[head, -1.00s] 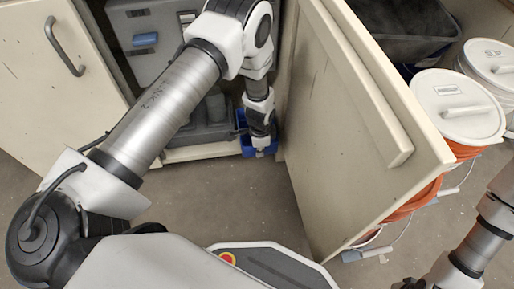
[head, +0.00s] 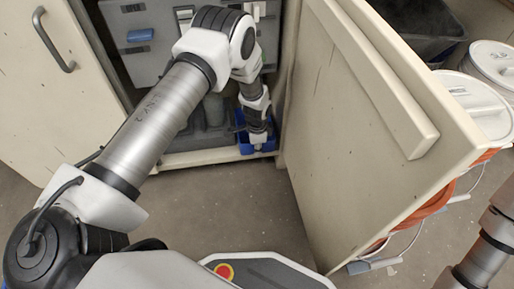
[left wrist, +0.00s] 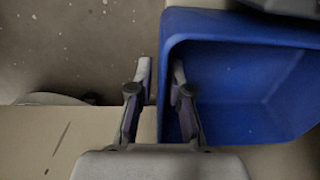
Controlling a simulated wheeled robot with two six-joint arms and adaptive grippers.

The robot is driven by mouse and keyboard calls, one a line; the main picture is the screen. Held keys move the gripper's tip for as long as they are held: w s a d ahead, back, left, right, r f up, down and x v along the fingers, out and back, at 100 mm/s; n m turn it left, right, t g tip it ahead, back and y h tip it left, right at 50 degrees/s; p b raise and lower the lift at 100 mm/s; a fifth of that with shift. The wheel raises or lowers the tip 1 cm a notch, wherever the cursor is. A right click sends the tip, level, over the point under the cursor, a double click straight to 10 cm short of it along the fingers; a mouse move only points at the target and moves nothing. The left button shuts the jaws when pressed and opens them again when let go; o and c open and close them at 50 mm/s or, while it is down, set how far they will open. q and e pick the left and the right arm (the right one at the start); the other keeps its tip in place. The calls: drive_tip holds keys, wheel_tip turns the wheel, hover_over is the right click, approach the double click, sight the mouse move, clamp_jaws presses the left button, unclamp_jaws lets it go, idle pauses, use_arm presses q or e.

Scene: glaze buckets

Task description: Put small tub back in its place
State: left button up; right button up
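The small tub (left wrist: 245,90) is blue and open-topped, and it fills the right of the left wrist view. In the head view it (head: 243,146) shows small at the right front of the open cabinet, by the sill, partly behind my gripper. The inside of the tub looks empty where visible. My right gripper is out of view; only part of its arm shows at lower right.
The cabinet sill (head: 205,157) runs below the tub. The open door (head: 385,140) stands close on the right, another door (head: 60,110) on the left. Grey containers (head: 205,118) stand inside, left of the tub. White-lidded buckets (head: 478,103) stand beyond the right door.

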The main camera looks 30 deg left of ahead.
use_arm(q)
wheel_tip(320, 180, up, 11)
drive_tip(key=p, duration=0.6)
drive_tip(key=s+d+f+n, duration=0.1)
drive_tip(key=s+n, duration=0.4)
drive_tip(key=s, duration=1)
drive_tip(key=s+d+f+n, duration=0.1)
drive_tip(key=s+n, duration=0.5)
drive_tip(key=s, duration=0.9)
drive_tip(key=shift+s+d+f, duration=0.25)
drive_tip(key=shift+s+f, duration=0.15)
drive_tip(key=shift+f, duration=0.35)
